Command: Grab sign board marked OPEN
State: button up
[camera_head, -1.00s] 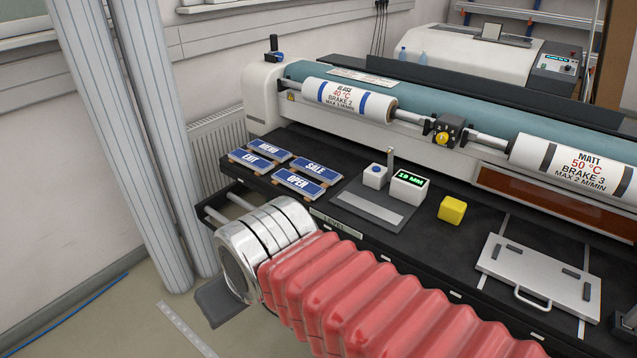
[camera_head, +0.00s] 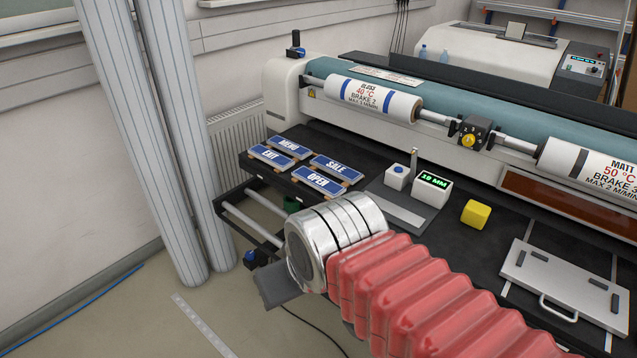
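The sign board marked OPEN (camera_head: 318,180) is a blue plate with white letters. It lies at the front left of the black table, on small light brown supports. Signs marked EXIT (camera_head: 271,156), MENU (camera_head: 289,147) and SALE (camera_head: 336,165) lie close around it, to its left and behind it. My arm, with red ribbed bellows and a shiny metal end, reaches in from the lower right. Its metal end is in front of the table edge, below and right of the OPEN sign in the picture, apart from it. A grey part of my gripper (camera_head: 278,286) shows below the metal end; its fingers cannot be made out.
Right of the signs are a grey plate (camera_head: 400,212), a white display block (camera_head: 432,190) and a yellow cube (camera_head: 475,214). A large laminator roll (camera_head: 372,98) runs behind them. A metal rail (camera_head: 248,222) sticks out at the table's left. A silver plate with handle (camera_head: 565,282) lies right.

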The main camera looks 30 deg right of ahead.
aim_at(320, 182)
jog(key=i, duration=1)
